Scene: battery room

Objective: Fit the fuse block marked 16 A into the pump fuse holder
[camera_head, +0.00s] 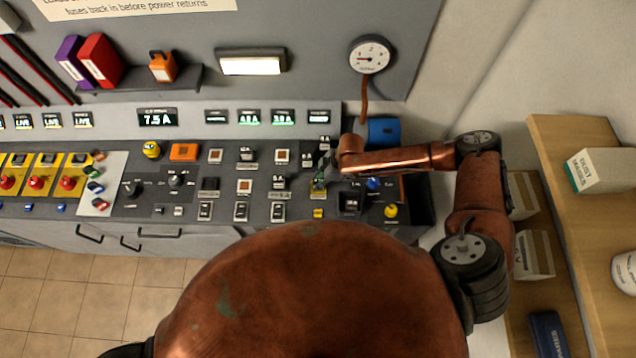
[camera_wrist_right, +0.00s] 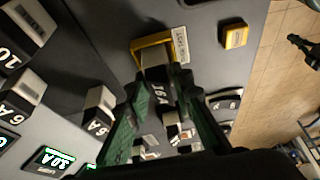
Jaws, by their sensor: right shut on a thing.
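My right gripper (camera_head: 320,172) is over the fuse panel, with its two green fingers shut on a dark fuse block. In the right wrist view the gripper (camera_wrist_right: 165,88) points at a yellow-framed holder (camera_wrist_right: 150,41), and the held block (camera_wrist_right: 156,72) is between the fingertips at that frame. A small tag beside the frame is too blurred to read.
Several other fuse blocks, some marked 6 A (camera_wrist_right: 98,110), stand close by on the panel (camera_head: 150,205). A yellow knob (camera_head: 391,211) and a blue knob (camera_head: 374,184) are to the right. A blue cylinder (camera_head: 384,131) lies behind my arm. Wooden shelves (camera_head: 570,140) stand at the right.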

